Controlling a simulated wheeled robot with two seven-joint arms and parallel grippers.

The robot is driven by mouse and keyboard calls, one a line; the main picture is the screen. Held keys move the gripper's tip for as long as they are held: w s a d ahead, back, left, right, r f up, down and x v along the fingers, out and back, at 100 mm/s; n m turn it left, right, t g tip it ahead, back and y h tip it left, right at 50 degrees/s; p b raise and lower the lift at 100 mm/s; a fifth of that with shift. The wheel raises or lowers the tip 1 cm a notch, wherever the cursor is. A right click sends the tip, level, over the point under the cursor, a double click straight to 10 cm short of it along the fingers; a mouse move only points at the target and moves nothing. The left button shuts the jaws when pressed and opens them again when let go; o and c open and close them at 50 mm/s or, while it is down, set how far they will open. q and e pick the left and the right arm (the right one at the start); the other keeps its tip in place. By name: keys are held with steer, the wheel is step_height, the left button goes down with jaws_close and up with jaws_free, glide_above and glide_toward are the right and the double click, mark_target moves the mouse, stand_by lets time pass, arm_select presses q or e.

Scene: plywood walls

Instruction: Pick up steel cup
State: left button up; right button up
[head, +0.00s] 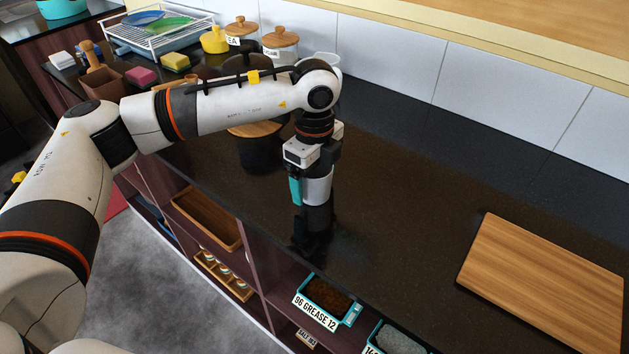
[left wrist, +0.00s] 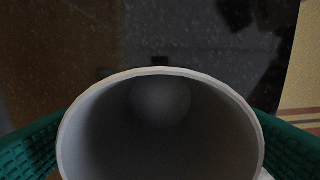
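The steel cup (head: 317,189) is a pale grey, upright cylinder over the dark countertop. I cannot tell whether its base touches the counter. My left gripper (head: 311,180) points straight down at it, with a teal finger against the cup's left side; the other finger is hidden in the head view. In the left wrist view the cup's open mouth (left wrist: 160,120) fills the lower middle and looks empty. The teal fingers of my left gripper (left wrist: 160,148) press close on both sides of its rim, shut on it. My right gripper is not in view.
A wooden board (head: 550,285) lies on the counter (head: 400,190) at right; the counter between is clear. Behind my arm are a dark pot with a wooden lid (head: 258,150), jars (head: 280,45) and a dish rack (head: 155,30). Shelves below hold a teal bin (head: 325,297) and wooden trays.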

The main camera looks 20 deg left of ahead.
arm_select(q)
steer(key=c, duration=1)
steer(key=shift+r, duration=0.1)
